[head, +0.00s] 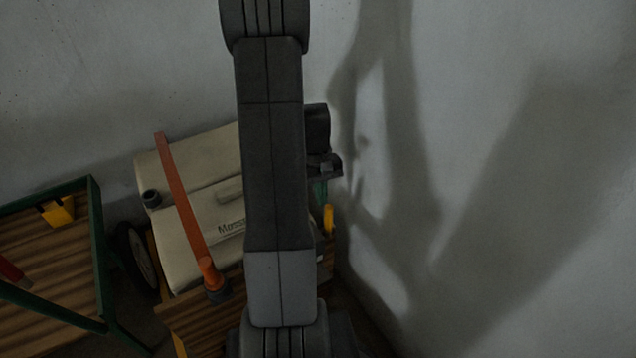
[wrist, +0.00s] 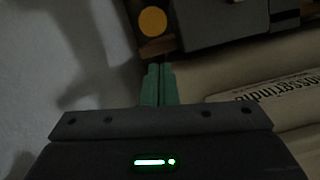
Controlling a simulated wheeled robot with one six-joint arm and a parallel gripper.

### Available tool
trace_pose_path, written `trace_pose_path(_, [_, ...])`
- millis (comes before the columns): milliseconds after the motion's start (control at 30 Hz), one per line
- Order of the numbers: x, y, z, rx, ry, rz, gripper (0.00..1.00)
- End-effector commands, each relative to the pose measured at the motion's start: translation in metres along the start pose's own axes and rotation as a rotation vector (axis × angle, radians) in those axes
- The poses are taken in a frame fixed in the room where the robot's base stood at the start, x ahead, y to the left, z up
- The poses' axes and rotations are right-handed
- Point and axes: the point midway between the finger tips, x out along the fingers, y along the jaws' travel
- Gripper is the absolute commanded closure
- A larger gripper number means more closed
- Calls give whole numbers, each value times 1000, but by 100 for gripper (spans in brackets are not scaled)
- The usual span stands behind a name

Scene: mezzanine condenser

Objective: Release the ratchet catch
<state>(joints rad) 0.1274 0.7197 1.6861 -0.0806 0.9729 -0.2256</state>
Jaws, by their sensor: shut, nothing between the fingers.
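A cream machine (head: 190,240) with a dark name label stands against the wall, partly hidden behind my arm. A long orange bar (head: 180,195) slants across it, ending in an orange grip (head: 209,270). A small yellow piece (head: 329,219) shows at the machine's right side. I cannot tell for certain which part is the ratchet catch. My gripper (head: 321,190) is at the right of the machine, its green fingers just above the yellow piece. In the wrist view the fingers (wrist: 158,80) are together and empty, beside the cream casing (wrist: 225,85). A yellow-orange disc (wrist: 152,21) lies beyond them.
A grey block (wrist: 218,22) shows at the top of the wrist view. At the left stands a green-framed cart (head: 98,235) with a wooden bed and a yellow piece (head: 58,211). A wheel (head: 140,258) is beside it. Pale wall (head: 520,120) closes the right side.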

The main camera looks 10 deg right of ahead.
Motion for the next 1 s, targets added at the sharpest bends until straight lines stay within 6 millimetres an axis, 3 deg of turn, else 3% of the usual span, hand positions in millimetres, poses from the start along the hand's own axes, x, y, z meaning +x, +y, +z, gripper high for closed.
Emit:
trace_pose_path(233, [5,0,20,0,-1,0,100])
trace_pose_path(1000, [4,1,25,-2,63,-12,100])
